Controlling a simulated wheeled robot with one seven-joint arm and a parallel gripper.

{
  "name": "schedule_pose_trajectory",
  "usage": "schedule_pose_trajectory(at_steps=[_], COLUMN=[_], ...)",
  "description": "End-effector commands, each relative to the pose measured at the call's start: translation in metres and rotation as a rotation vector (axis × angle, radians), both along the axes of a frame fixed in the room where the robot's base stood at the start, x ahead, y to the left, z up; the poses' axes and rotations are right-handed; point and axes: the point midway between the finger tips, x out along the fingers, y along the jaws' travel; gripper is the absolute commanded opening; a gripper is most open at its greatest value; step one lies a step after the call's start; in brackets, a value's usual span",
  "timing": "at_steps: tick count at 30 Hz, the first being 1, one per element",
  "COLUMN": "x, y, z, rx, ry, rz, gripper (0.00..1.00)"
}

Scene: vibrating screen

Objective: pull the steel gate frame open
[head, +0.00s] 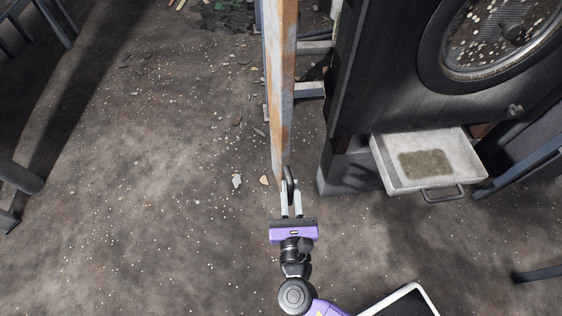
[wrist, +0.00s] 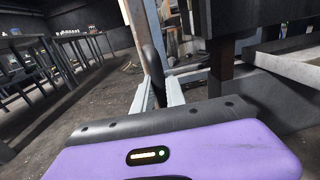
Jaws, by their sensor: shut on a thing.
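The steel gate frame (head: 280,95) is a tall, rust-streaked post with short crossbars, standing left of the dark machine in the head view. Its near edge carries a dark loop handle (head: 290,180). My gripper (head: 291,195) is shut on this handle, one pale finger on each side. In the wrist view the handle (wrist: 154,62) rises between the two fingers (wrist: 158,92), and the frame's pale edge (wrist: 140,30) runs up behind it. The lower part of the handle is partly hidden by the fingers.
The dark machine (head: 400,70) with a round screen (head: 500,35) stands close on the right. A pale drawer (head: 430,182) with sandy material sticks out below it. Open floor (head: 150,180), scattered with pale bits, lies left of the frame. Dark metal legs (head: 20,190) stand at far left.

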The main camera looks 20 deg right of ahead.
Motion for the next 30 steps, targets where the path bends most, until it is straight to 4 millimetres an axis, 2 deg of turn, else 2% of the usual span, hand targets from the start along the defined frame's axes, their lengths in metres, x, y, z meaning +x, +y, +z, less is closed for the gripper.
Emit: schedule_pose_trajectory(at_steps=[1, 6, 11, 22, 23, 26, 30], x=[-0.020, -0.068, -0.094, -0.099, -0.098, -0.098, -0.098], y=[0.002, 0.003, 0.003, 0.003, 0.003, 0.003, 0.002], z=[-0.008, -0.007, -0.004, -0.001, 0.000, 0.000, 0.001], rx=[-0.002, -0.001, 0.001, 0.003, 0.004, 0.003, 0.003], ry=[0.021, 0.021, 0.017, 0.007, 0.006, 0.005, 0.004], rz=[0.009, 0.010, 0.008, 0.006, 0.006, 0.005, 0.005], gripper=[0.00, 0.00, 0.00, 0.00, 0.18, 0.38, 0.38])
